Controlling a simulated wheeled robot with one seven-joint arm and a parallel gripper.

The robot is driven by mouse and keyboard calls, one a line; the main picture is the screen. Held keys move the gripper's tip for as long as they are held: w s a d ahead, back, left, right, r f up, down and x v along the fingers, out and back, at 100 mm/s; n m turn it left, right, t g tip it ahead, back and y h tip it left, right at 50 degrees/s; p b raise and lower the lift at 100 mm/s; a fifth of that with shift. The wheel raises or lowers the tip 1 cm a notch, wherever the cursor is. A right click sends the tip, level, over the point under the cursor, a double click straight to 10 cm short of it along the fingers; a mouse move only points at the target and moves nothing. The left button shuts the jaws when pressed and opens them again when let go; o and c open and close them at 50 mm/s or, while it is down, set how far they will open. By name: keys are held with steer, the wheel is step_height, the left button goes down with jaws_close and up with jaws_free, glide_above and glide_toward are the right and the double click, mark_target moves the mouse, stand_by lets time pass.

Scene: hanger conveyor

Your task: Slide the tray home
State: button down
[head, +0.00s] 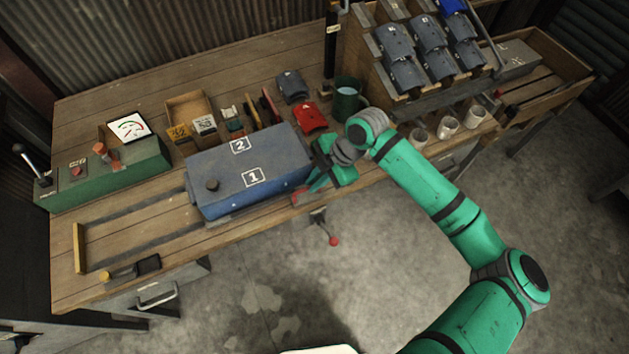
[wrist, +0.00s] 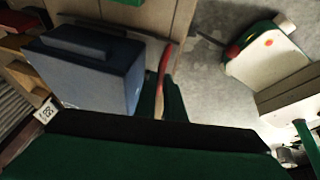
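A blue box (head: 245,170) marked 1 and 2, with a dark knob on top, sits at the right part of a long track on the bench. It also shows in the wrist view (wrist: 95,75). No separate tray shows clearly; it may be this box or something under it. My gripper (head: 318,184) is low at the box's right end, beside a red piece (head: 300,197).
The track left of the box is bare up to a wooden end stop (head: 79,247). A green control box (head: 108,174) with a lever stands at the left. A green mug (head: 346,100) and a red block (head: 309,117) stand behind my gripper. A red-knobbed lever (head: 327,230) hangs at the front edge.

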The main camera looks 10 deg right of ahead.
steer(key=c, duration=1.8)
jaws_free()
steer(key=shift+w+d, duration=0.1)
steer(key=shift+d, duration=0.05)
steer(key=shift+c, duration=0.2)
steer(key=v, duration=1)
steer(key=shift+r, duration=0.4)
steer(key=shift+w+d, duration=0.1)
